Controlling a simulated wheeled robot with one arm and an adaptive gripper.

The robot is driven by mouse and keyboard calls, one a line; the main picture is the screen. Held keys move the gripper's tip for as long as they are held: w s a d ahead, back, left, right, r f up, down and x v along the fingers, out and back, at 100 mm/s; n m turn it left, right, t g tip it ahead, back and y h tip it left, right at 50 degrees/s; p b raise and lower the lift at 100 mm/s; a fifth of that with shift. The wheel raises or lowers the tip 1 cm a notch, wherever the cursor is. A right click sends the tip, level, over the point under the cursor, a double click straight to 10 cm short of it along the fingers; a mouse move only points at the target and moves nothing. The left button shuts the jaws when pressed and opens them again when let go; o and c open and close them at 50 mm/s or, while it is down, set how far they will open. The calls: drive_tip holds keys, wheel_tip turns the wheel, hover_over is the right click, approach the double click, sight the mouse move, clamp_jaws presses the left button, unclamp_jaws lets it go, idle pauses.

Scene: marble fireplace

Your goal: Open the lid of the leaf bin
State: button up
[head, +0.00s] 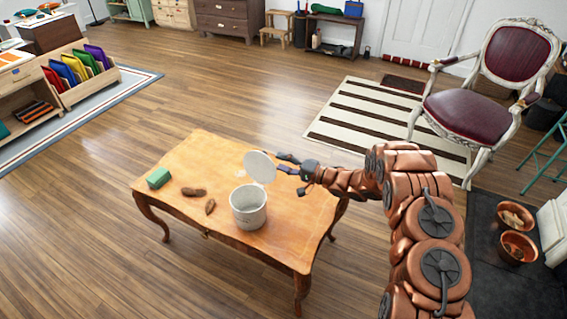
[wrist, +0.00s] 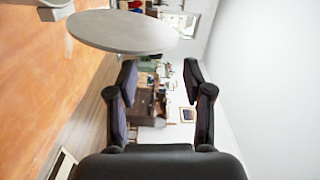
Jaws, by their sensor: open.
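The leaf bin (head: 248,207) is a pale grey-white round bin standing upright on the wooden table. Its round lid (head: 260,166) is raised and stands steeply tilted at the bin's back edge, leaving the bin's mouth uncovered. My gripper (head: 278,164) is just right of the lid, with its dark fingers spread and nothing between them. In the wrist view, the lid (wrist: 122,32) shows as a pale disc ahead of my gripper (wrist: 160,75), mostly to the left. Whether a finger touches the lid I cannot tell. Part of the bin (wrist: 54,5) shows at the top left there.
On the table (head: 200,152) lie a green block (head: 158,178) and two brown pieces, one (head: 193,191) left of the other (head: 210,206). A red-seated armchair (head: 480,115) stands at the back right. The wooden floor left of the table is clear.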

drive_tip(key=v, duration=1.2)
